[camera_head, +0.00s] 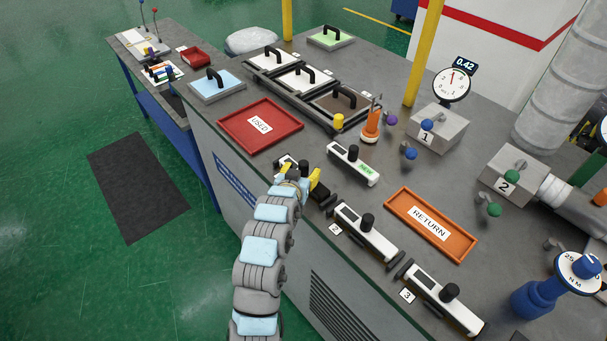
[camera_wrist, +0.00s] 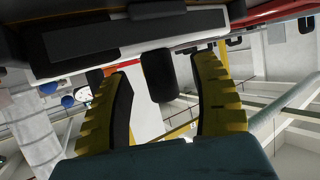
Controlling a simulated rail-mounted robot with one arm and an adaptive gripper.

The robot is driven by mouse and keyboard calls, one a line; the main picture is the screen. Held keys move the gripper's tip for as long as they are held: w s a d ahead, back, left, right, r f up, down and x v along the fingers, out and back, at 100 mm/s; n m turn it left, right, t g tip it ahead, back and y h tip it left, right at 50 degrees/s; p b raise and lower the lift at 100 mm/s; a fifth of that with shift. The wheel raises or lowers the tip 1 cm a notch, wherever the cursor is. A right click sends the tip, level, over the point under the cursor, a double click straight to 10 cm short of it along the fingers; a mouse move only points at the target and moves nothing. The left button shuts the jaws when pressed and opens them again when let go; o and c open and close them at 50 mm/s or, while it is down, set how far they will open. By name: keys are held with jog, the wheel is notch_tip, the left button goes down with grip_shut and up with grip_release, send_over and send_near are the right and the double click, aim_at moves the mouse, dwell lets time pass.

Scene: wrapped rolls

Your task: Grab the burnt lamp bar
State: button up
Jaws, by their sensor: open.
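My gripper (camera_head: 302,174) is at the front edge of the bench, left of the slot marked 2, with its yellow fingers apart. In the wrist view my gripper (camera_wrist: 164,75) is open, and a black knob (camera_wrist: 159,76) shows between the fingers without visible contact. The knob belongs to a white lamp bar (camera_wrist: 130,42), which my gripper mostly hides in the head view. Two more white bars with black knobs, the bar at 2 (camera_head: 365,232) and the bar at 3 (camera_head: 444,298), lie along the front edge. I cannot tell which bar is burnt.
A bar with a green label (camera_head: 352,165) lies just behind my gripper. A red USED tray (camera_head: 290,111) is behind left, an orange RETURN tray (camera_head: 465,249) to the right. An orange bottle (camera_head: 371,124) and gauge block 1 (camera_head: 440,125) stand further back.

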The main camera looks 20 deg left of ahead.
jog(key=shift+x, duration=0.9)
grip_shut()
